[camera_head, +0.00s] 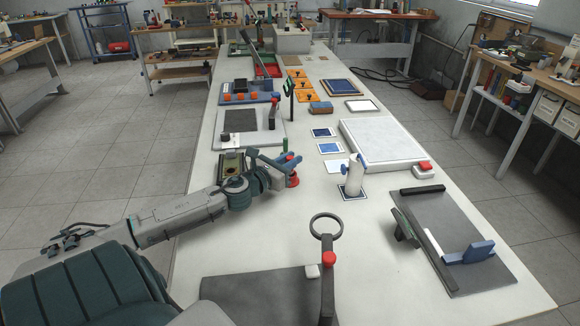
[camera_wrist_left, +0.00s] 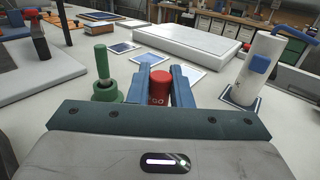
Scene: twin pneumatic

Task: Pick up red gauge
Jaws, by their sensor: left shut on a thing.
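The red gauge (camera_wrist_left: 159,88) is a small red cylinder with pale lettering, seen between the blue fingers in the left wrist view. My left gripper (camera_head: 290,168) is shut on it, over the middle of the white table. In the head view the red gauge (camera_head: 292,180) shows at the fingertips, partly covered by them. It is low, at or close to the table top; I cannot tell if it touches. My right gripper is not in view.
A green piece with an upright handle (camera_wrist_left: 103,80) stands just left of the fingers. A white cylinder with a blue knob (camera_head: 354,178) stands to the right on a dark-edged square. A large white slab (camera_head: 382,142) lies behind it. Table (camera_head: 250,243) in front is clear.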

